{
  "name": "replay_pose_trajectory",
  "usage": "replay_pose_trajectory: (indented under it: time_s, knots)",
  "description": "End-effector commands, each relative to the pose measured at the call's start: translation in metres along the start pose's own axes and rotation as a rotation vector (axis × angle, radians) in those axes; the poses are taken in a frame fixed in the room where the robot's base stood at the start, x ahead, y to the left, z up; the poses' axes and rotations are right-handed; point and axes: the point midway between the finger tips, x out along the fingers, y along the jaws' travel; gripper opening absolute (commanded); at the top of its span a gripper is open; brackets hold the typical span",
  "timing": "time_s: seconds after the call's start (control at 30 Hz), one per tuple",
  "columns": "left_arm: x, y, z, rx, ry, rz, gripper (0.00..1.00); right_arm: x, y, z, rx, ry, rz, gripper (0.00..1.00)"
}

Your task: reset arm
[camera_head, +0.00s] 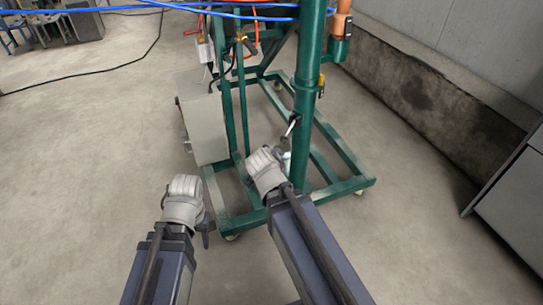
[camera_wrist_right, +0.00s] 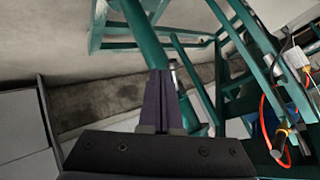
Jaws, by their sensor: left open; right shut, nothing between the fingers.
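My left gripper (camera_head: 207,230) is low in the head view, beyond the pale wrist of my left arm. Only a small dark part of it shows; it is open, over bare floor left of the green frame. My right arm reaches up to the green frame (camera_head: 305,80), and its pale wrist hides most of that gripper in the head view. In the right wrist view my right gripper (camera_wrist_right: 160,85) has its dark fingers together with nothing between them. The green post lies just beyond the fingertips; I cannot tell whether they touch it. A small lever (camera_head: 291,127) sits on the post.
The green frame stands on a castered base (camera_head: 345,187). A grey box (camera_head: 203,128) stands at its left. Blue hoses (camera_head: 130,9) cross the top. A grey cabinet (camera_head: 515,205) and low concrete wall (camera_head: 420,95) are at right.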

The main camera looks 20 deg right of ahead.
Motion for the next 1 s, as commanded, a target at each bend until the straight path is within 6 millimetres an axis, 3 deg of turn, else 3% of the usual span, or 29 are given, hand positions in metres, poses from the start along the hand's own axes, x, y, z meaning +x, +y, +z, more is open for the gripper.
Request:
replay_pose_trajectory:
  time_s: [0.7,0.87,1.0]
  knots:
    - [-0.001,0.0,0.0,0.0,0.0,0.0,0.5,0.0,0.001,0.002,-0.021,-0.01,0.007,0.0]
    - [-0.001,0.0,0.0,0.0,0.0,0.0,0.5,-0.011,0.011,0.036,-0.227,-0.109,0.073,0.0]
    - [-0.001,0.0,0.0,0.0,0.0,0.0,0.5,-0.034,0.029,0.089,-0.57,-0.302,0.14,0.0]
